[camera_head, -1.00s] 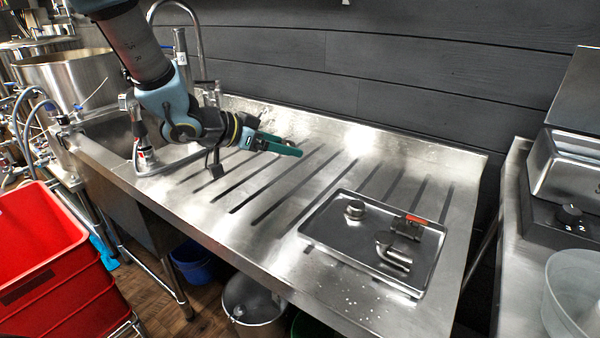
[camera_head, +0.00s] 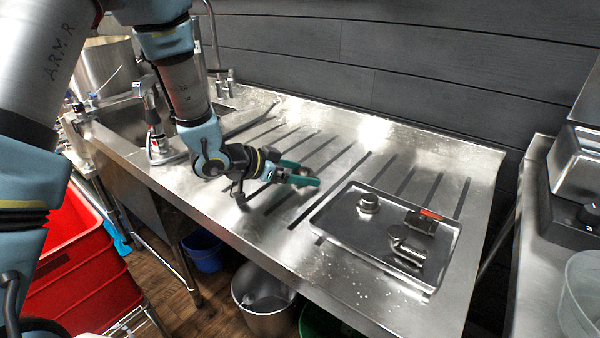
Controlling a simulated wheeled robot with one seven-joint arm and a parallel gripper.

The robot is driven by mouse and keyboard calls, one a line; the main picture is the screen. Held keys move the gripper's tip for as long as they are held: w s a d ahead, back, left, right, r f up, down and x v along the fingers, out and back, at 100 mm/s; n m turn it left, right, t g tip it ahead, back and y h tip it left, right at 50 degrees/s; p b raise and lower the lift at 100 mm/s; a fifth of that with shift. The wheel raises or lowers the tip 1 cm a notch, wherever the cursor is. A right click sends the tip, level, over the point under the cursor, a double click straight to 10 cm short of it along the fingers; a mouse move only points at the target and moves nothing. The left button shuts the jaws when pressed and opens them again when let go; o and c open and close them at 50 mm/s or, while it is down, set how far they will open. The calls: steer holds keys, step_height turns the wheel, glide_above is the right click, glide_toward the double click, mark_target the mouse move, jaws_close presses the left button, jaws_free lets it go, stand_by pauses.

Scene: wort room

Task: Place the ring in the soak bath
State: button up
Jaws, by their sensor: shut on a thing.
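My gripper (camera_head: 304,178), with green fingers, is low over the grooved steel drainboard, left of the shallow tray. It is shut on a small tan-grey thing (camera_head: 305,171), apparently the ring, mostly hidden by the fingers. The shallow steel tray (camera_head: 330,232) lies flat on the right part of the drainboard. In it are a short metal cylinder (camera_head: 369,203), a bent pipe fitting (camera_head: 407,243) and a metal block with an orange strip (camera_head: 425,220). I cannot tell for sure which vessel is the soak bath.
A sink (camera_head: 125,120) with taps is at the left end of the drainboard (camera_head: 255,215). Red crates (camera_head: 95,290) stand at front left, and a steel bucket (camera_head: 262,305) is below. A translucent tub (camera_head: 582,300) is at right. The dark wall bounds the back.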

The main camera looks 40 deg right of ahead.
steer(key=shift+f, duration=0.1)
steer(key=o, duration=1.1)
steer(key=shift+o, duration=0.2)
steer(key=shift+r, duration=0.25)
steer(key=v, duration=1.1)
steer(key=shift+w+a+r+b, duration=0.1)
steer(key=shift+a+b, duration=0.25)
steer(key=shift+a, duration=0.05)
